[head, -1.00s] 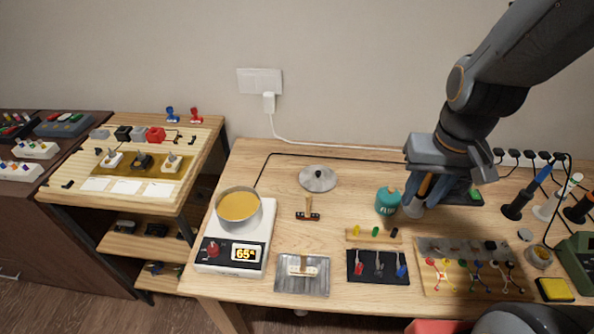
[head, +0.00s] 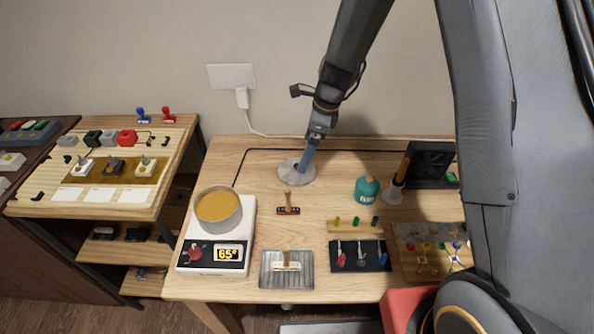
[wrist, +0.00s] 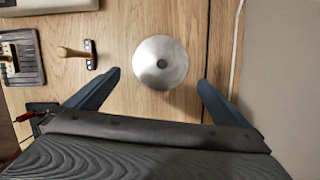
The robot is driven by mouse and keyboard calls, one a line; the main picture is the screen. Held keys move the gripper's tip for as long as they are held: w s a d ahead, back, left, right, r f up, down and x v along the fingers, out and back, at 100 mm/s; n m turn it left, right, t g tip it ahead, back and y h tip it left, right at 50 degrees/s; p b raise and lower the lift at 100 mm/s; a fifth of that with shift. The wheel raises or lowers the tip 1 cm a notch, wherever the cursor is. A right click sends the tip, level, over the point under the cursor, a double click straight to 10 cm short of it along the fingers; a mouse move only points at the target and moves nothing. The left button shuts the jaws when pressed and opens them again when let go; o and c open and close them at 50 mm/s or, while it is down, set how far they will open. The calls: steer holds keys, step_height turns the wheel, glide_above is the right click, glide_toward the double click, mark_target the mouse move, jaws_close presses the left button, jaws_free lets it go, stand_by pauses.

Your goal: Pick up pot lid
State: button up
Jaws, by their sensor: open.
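The pot lid (head: 291,176) is a round silver metal disc with a small dark knob. It lies on the wooden table behind the wood-handled tool. In the wrist view the lid (wrist: 160,62) sits ahead of and between the two spread fingers of my gripper (wrist: 153,88), with its knob facing the camera. My gripper (head: 307,160) is open and empty, over the right part of the lid in the head view, where it hides some of it. I cannot tell its exact height above the lid.
A pot (head: 218,210) of amber liquid stands on a white heater (head: 213,261) at the left. A teal bottle (head: 367,190) stands to the right. A white cable runs along the wall.

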steer(key=shift+w+a+f, duration=0.15)
steer(key=shift+a+f, duration=0.1)
steer(key=shift+f, duration=0.45)
steer(key=shift+p+x, duration=1.3)
steer(key=shift+x, duration=2.05)
steer(key=shift+w+a, duration=0.1)
steer(key=shift+a, duration=0.05)
steer(key=shift+c, duration=0.3)
steer(key=shift+r, duration=0.1)
steer(key=c, duration=0.7)
